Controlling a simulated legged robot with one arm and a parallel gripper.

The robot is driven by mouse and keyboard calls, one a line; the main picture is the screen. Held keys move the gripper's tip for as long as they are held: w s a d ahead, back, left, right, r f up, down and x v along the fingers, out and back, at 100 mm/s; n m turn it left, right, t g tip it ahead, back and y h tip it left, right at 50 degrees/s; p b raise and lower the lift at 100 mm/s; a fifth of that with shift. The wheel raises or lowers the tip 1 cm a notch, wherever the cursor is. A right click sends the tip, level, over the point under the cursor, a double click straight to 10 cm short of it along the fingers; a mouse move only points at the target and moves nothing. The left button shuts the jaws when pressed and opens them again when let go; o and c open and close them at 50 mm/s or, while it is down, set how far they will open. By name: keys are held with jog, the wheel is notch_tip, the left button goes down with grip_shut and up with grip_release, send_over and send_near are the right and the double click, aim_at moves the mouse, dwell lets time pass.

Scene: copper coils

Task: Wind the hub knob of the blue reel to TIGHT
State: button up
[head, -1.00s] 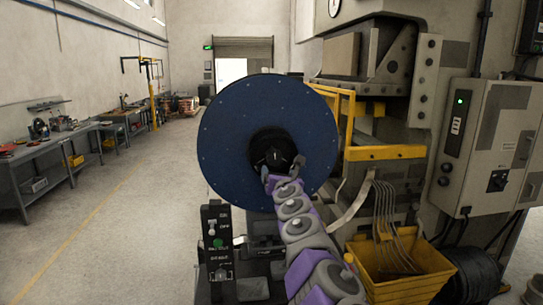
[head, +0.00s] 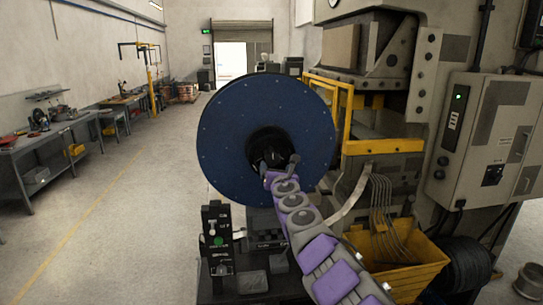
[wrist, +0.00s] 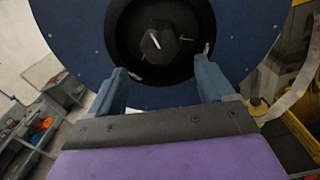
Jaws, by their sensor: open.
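The blue reel (head: 225,130) is a large upright disc in the middle of the head view, with a dark round hub. The hub knob (wrist: 160,44) shows in the wrist view as a dark faceted knob inside the black hub recess. It bears a white pointer line, and a green mark lies to its right. My gripper (wrist: 160,75) is open in front of the hub, its two blue fingers apart below and to either side of the knob, with nothing between them. In the head view my gripper (head: 280,162) partly covers the hub. I cannot read any TIGHT lettering.
A control box (head: 217,240) with a green button stands below the reel. A yellow bin (head: 400,262) and the press with its yellow guard (head: 385,146) are at the right. A grey electrical cabinet (head: 490,140) is farther right. The floor at left is clear, beside workbenches (head: 50,150).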

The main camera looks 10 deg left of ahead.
aim_at(272, 161)
jog(key=shift+w+a+r+p, duration=0.15)
jog(key=shift+w+a+p, duration=0.05)
jog(key=shift+w+p, duration=0.3)
jog(key=shift+w+a+r+p, duration=0.1)
jog(key=shift+w+a+p, duration=0.1)
jog(key=shift+w+p, duration=0.2)
jog(key=shift+w+a+f+p, duration=0.15)
jog(key=shift+w+a+f, duration=0.05)
jog(key=shift+w, duration=0.3)
jog(key=shift+w+a+f+p, duration=0.15)
jog(key=shift+w, duration=0.3)
jog(key=shift+w+a+r+p, duration=0.1)
jog(key=shift+w+r+p, duration=0.2)
jog(key=shift+w, duration=0.3)
jog(key=shift+f+p+x, duration=0.2)
jog(key=shift+p+x, duration=0.3)
jog(key=shift+x, duration=0.4)
jog(key=shift+w+a+r+p, duration=0.1)
jog(key=shift+w+p, duration=0.25)
jog(key=shift+w, duration=0.05)
jog(key=shift+w+a+r+p, duration=0.1)
jog(key=shift+w+r+p, duration=0.05)
jog(key=shift+w+p, duration=0.2)
jog(key=shift+w+f+p, duration=0.3)
jog(key=shift+w, duration=0.3)
jog(key=shift+c, duration=0.4)
jog(key=c, duration=0.9)
